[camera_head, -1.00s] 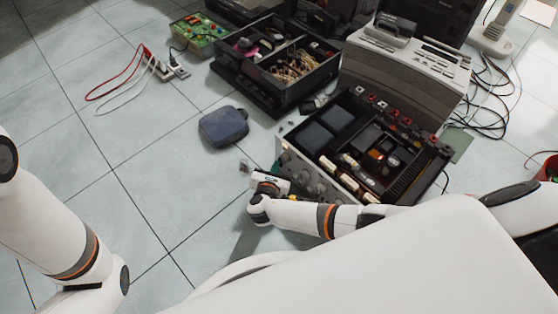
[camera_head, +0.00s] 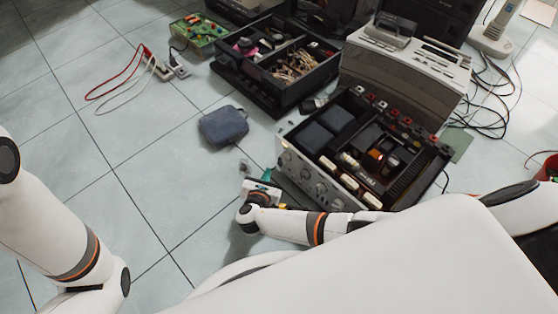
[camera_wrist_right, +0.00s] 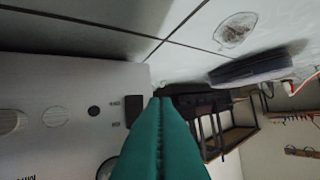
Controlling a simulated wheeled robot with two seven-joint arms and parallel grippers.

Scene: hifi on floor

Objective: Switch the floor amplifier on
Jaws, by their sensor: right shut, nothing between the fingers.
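The floor amplifier (camera_head: 308,184) lies open-topped on the tiles, its pale front panel with round knobs facing lower left. In the right wrist view its panel (camera_wrist_right: 60,85) fills the left side, with knobs and a small black rectangular switch (camera_wrist_right: 132,110) near the panel's edge. My right gripper (camera_head: 262,180) is at the left end of that panel. Its green fingers (camera_wrist_right: 158,103) are shut and empty, just right of the switch in the wrist view and hiding part of the panel. I cannot tell whether they touch it. My left arm shows at left; its gripper is out of frame.
A dark blue pouch (camera_head: 223,125) lies on the floor behind my right gripper. A black parts box (camera_head: 262,85) and a grey stereo (camera_head: 400,75) stand behind the amplifier. Red and white cables (camera_head: 122,80) lie at upper left. Floor between my arms is clear.

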